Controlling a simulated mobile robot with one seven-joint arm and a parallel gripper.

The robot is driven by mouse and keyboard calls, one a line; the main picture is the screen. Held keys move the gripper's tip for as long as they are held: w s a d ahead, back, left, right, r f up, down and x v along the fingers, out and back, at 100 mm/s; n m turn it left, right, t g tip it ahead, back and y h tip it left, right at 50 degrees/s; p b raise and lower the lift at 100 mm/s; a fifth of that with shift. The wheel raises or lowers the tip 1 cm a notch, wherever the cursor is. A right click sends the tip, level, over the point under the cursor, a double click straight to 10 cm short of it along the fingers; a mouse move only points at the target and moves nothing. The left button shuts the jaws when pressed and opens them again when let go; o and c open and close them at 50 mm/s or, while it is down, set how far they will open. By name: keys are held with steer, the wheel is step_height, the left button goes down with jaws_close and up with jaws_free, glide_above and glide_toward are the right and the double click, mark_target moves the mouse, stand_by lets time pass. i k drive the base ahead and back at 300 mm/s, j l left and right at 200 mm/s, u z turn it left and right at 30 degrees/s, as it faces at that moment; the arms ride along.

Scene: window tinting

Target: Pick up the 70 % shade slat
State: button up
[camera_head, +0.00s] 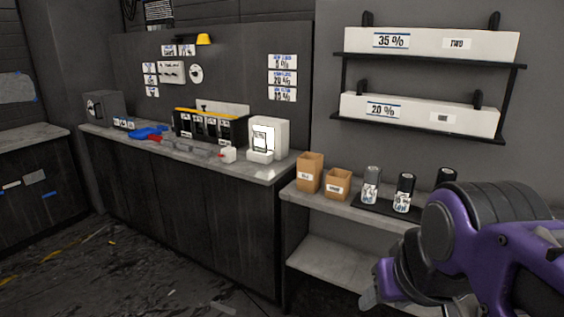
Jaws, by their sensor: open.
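I cannot pick out a slat marked 70 %. A black rack (210,129) with a yellow top edge stands on the dark counter, with several dark upright pieces bearing small white labels. Those labels are too small to read. My purple arm comes in from the right, and my gripper (374,292) is low at the bottom right, in front of the lower shelf and well away from the rack. It is open, and nothing shows in it.
A white device (267,138) stands at the right end of the counter (285,166). Blue and red tools (150,132) lie on its left part. Cardboard boxes (309,172) and film rolls (371,185) stand on the right bench. Wall shelves hold boxes marked 35 % (430,42) and 20 % (415,112).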

mark_target(259, 139)
steer(key=i+j, duration=0.75)
